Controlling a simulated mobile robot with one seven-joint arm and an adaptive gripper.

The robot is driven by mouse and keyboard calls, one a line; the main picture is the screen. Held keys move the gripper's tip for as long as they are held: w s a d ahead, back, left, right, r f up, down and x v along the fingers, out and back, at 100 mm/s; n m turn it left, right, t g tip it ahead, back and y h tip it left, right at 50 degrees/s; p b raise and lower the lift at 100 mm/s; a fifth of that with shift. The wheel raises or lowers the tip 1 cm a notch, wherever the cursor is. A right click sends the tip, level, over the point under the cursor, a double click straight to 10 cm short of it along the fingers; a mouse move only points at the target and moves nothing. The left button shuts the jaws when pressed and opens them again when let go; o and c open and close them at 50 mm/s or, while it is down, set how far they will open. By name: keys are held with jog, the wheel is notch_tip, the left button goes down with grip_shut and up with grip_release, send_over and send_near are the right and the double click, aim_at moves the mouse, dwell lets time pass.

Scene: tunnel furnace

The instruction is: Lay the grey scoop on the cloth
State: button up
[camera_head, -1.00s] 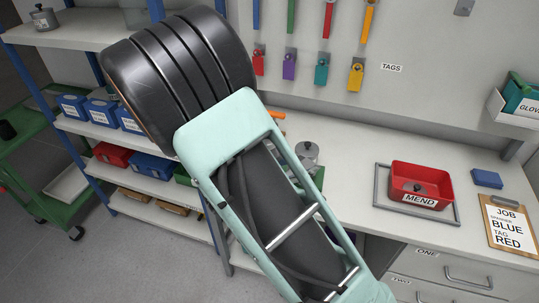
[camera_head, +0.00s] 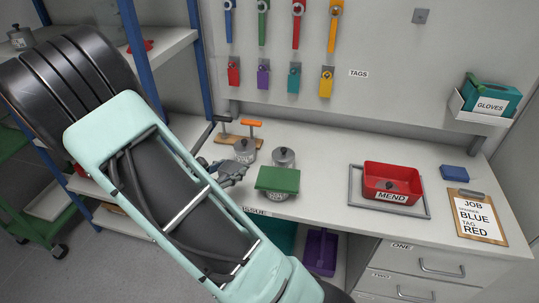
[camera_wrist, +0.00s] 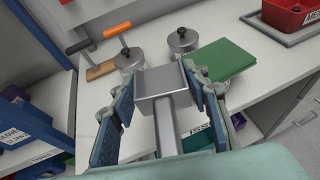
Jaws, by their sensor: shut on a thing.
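The grey scoop (camera_wrist: 160,82) shows in the wrist view with its boxy head pointing away and its handle running toward the camera. My gripper (camera_wrist: 167,98) has a blue-padded finger on each side of it and is shut on it, above the bench's front edge. In the head view my gripper (camera_head: 226,172) is over the bench edge, and the scoop is hard to make out there. A green folded cloth (camera_head: 278,180) lies right of my gripper near the bench front; it also shows in the wrist view (camera_wrist: 222,58). The scoop is apart from the cloth.
Two lidded grey canisters (camera_head: 244,151) (camera_head: 284,156) stand close behind the gripper and cloth. A wooden block with black and orange handles (camera_head: 240,135) is behind. A red MEND tray (camera_head: 393,197) is right, with free bench between. A purple bin (camera_head: 320,252) sits below.

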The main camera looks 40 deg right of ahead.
jog(key=s+d+g, duration=0.1)
jog(key=d, duration=0.3)
jog(key=s+d+m+g+p, duration=0.1)
jog(key=s+d, duration=0.1)
jog(key=d, duration=0.2)
jog(key=s+d+r+m, duration=0.1)
jog(key=d, duration=0.3)
jog(key=shift+s+d+g+h, duration=0.2)
jog(key=shift+d+g+h, duration=0.15)
jog(key=shift+g+h, duration=0.05)
jog(key=b, duration=0.2)
send_over(273, 182)
jog(key=shift+d+f, duration=0.1)
jog(key=shift+f, duration=1.95)
jog(key=shift+b, duration=0.45)
jog(key=shift+f+b, duration=1.15)
jog(key=shift+f, duration=0.05)
jog(key=o, duration=1.7)
jog(key=shift+o, duration=0.2)
